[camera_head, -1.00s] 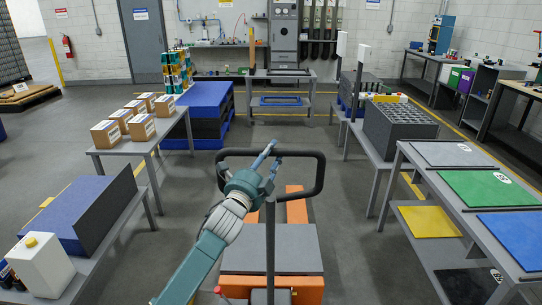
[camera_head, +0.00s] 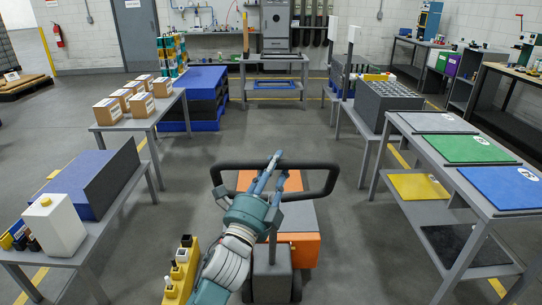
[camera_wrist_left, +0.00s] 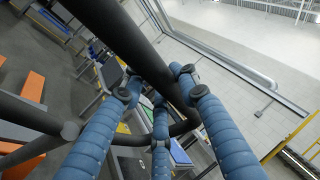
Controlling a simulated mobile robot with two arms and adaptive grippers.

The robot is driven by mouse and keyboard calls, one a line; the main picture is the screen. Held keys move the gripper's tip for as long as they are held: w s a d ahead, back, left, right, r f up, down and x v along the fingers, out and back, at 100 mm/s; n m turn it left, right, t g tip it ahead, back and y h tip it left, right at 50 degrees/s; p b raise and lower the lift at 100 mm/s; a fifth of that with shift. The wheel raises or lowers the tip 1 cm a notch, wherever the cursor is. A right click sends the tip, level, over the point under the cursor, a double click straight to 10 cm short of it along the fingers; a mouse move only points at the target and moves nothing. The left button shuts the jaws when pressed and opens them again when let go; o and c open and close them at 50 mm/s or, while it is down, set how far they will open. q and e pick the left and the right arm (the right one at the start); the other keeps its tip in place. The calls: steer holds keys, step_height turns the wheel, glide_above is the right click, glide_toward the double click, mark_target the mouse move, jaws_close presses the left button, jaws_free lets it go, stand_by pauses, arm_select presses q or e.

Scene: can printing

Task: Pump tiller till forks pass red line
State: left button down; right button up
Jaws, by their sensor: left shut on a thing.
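The tiller handle, a dark loop (camera_head: 232,167), stands in the lower middle of the head view, above the orange and grey pallet jack (camera_head: 305,249). My left gripper (camera_head: 270,172) is shut on the tiller's top bar. In the left wrist view the blue fingers (camera_wrist_left: 155,100) of my left gripper close around the dark tiller bar (camera_wrist_left: 113,30). The orange forks (camera_wrist_left: 34,86) show at the left of that view, but in the head view they are mostly hidden behind the gripper and handle. I cannot make out a red line. My right gripper is out of view.
A left table holds a blue slab (camera_head: 77,182) and a white jug (camera_head: 54,226); cardboard boxes (camera_head: 139,104) stand behind. A right table carries grey, green (camera_head: 478,149) and blue mats. A yellow block (camera_head: 182,270) with small items is at bottom left. The centre aisle is clear.

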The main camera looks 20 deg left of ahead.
arm_select(q)
steer(key=shift+t, duration=0.3)
steer(key=s+f+b, duration=0.1)
steer(key=s+d+f+b, duration=0.1)
steer(key=s, duration=0.1)
steer(key=shift+s+d+f, duration=0.2)
steer(key=shift+s+f, duration=0.05)
steer(key=shift+f, duration=0.15)
steer(key=c, duration=1.6)
jaws_free()
steer(key=o, duration=0.3)
steer(key=shift+s+r, duration=0.2)
steer(key=shift+s, duration=0.1)
steer(key=v, duration=1.2)
steer(key=shift+s+r+h, duration=0.15)
steer(key=shift+s+h, duration=0.05)
steer(key=shift+h, duration=0.1)
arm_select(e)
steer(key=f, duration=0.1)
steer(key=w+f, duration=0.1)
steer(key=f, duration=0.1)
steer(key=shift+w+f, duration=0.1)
arm_select(q)
steer(key=shift+a, duration=0.1)
